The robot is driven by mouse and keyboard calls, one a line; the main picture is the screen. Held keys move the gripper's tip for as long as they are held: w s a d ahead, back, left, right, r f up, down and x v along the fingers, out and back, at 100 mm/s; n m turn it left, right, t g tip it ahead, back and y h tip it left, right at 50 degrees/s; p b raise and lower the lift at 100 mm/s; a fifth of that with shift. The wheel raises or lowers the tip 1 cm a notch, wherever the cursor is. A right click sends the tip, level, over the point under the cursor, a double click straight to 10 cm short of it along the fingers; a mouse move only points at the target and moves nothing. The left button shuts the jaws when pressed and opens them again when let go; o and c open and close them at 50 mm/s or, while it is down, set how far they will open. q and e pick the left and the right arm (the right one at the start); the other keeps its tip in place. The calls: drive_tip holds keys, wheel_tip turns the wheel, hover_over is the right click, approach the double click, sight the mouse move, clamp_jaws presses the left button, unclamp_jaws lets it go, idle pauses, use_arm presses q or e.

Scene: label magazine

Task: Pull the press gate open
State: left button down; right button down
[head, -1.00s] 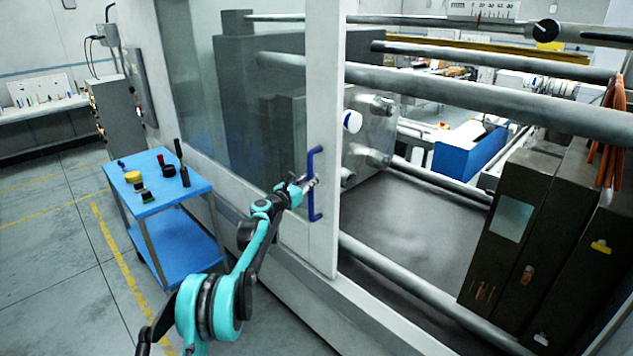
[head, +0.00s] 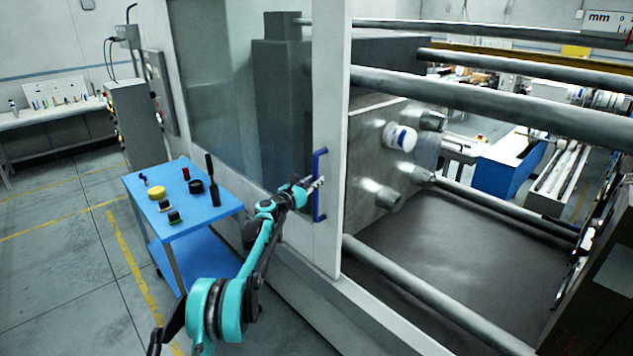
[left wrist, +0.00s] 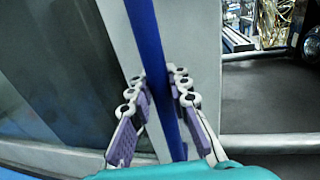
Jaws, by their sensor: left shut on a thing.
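The press gate (head: 328,235) is a pale framed panel with a clear window (head: 215,100), at the centre left of the head view. A blue upright bar handle (head: 319,160) is fixed near its right edge. My left gripper (head: 313,184) is shut on the handle. In the left wrist view the blue handle (left wrist: 147,45) runs between the two purple-padded fingers of my left gripper (left wrist: 160,95). To the right of the gate edge, the press opening shows a grey metal platen (head: 370,140). My right gripper is not in view.
A blue cart (head: 225,208) with small tools and jars stands left of the gate, near my left arm. Thick steel tie bars (head: 480,105) cross the press opening. A dark mould block (head: 595,290) is at the right edge. Floor is clear at the lower left.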

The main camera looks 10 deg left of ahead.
use_arm(q)
drive_tip(key=shift+w+a+f, duration=0.15)
drive_tip(key=shift+a+f, duration=0.05)
drive_tip(key=shift+a, duration=0.35)
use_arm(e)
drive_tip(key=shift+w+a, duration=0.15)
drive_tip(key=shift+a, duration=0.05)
use_arm(q)
drive_tip(key=c, duration=1.8)
unclamp_jaws()
drive_tip(key=o, duration=0.4)
drive_tip(key=shift+a, duration=0.25)
drive_tip(key=v, duration=1.2)
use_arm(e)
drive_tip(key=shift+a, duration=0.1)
